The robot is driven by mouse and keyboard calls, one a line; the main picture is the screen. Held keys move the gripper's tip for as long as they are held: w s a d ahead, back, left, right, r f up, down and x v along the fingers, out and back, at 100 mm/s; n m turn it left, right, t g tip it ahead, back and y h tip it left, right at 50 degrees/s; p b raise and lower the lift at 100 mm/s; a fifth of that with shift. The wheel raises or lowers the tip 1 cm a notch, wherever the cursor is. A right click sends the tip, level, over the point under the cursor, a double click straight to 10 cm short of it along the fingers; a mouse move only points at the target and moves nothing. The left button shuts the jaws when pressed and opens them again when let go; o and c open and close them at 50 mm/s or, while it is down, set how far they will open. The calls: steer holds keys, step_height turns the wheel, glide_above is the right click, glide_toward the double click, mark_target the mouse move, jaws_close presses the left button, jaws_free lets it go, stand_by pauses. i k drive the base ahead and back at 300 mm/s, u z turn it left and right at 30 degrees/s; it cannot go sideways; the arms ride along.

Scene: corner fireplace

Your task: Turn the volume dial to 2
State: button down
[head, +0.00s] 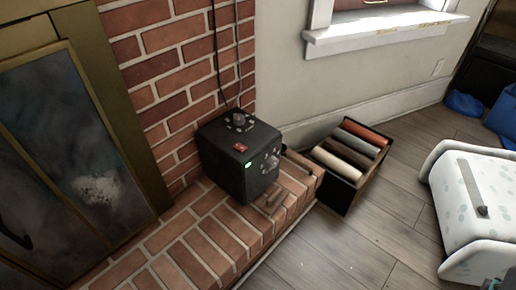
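A black box-shaped device (228,172) stands upright on the brick hearth, against the brick wall. A dark round knob (239,118) stands on its top, with small light marks near it. Another greyish round dial (270,163) is on its right-hand face. I cannot tell which knob is the volume dial, and the numbers are too small to read.
Cables (216,60) run up the wall behind the device. A dark crate (345,190) of rolls stands right of the hearth. A white spotted piece (475,200) stands farther right. Wooden floor between is clear.

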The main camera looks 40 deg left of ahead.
mark_target(239, 118)
steer(key=z, duration=0.05)
steer(key=i, duration=0.3)
steer(key=u, duration=2.1)
steer(key=i, duration=0.5)
steer(key=u, duration=0.1)
steer(key=k, duration=1)
steer(key=z, duration=1.35)
steer(key=i, duration=1.15)
steer(key=u, duration=0.05)
